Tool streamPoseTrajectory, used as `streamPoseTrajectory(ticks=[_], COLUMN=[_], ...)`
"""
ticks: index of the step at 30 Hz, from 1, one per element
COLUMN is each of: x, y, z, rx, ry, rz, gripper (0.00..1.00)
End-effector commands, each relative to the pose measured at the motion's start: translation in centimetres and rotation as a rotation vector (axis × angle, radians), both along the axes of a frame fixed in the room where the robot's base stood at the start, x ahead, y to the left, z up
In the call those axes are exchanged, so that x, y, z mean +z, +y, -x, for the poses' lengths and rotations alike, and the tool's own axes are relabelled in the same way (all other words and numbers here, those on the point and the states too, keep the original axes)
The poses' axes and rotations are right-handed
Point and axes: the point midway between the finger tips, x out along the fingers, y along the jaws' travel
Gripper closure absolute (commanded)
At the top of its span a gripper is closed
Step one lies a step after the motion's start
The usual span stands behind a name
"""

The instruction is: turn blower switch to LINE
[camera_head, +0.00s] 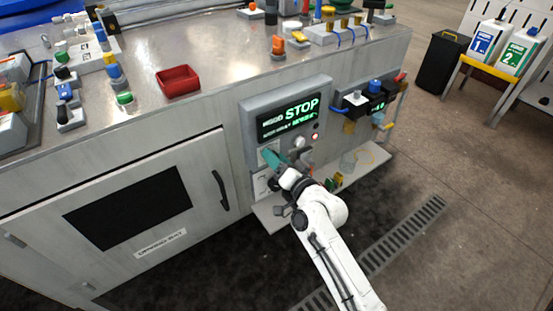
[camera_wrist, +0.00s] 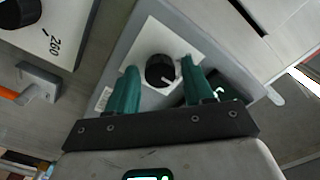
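In the wrist view, a black rotary knob (camera_wrist: 160,70) sits on a white plate (camera_wrist: 150,35) on a grey box. A pale mark shows at the knob's lower right; no position label is readable. My gripper (camera_wrist: 159,67) is open, its green fingers apart on either side of the knob. I cannot tell whether they touch it. In the head view, my gripper (camera_head: 271,158) is at the lower left of the grey control panel (camera_head: 250,112), over a pale plate, and hides the knob. The panel's display (camera_head: 288,116) reads STOP in green.
A second dial (camera_wrist: 20,14) marked 260 and a grey fitting with an orange lever (camera_wrist: 12,94) lie left in the wrist view. A red tray (camera_head: 178,81) and several small controls sit on the bench top. A low shelf (camera_head: 365,165) juts out below the panel.

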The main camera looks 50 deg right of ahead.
Motion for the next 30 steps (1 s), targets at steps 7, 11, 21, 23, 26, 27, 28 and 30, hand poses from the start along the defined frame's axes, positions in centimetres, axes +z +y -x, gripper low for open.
streamPoseTrajectory(ticks=[7,11,21,23,26,27,28,30], x=[0.0,-0.1,-0.2,-0.2,-0.2,-0.2,-0.2,-0.1], y=[0.0,0.1,1.6,2.0,2.4,2.5,2.6,2.8], z=[0.0,0.3,5.4,6.5,8.0,8.5,8.9,9.5], rx=[0.001,0.001,0.001,0.002,0.001,0.001,0.001,0.001], ry=[0.001,0.001,0.003,0.002,0.003,0.003,0.003,0.001], rz=[0.0,0.0,0.0,-0.001,-0.001,-0.001,-0.001,0.0], gripper=[0.42,0.42,0.42,0.42,0.42,0.42,0.42,0.42])
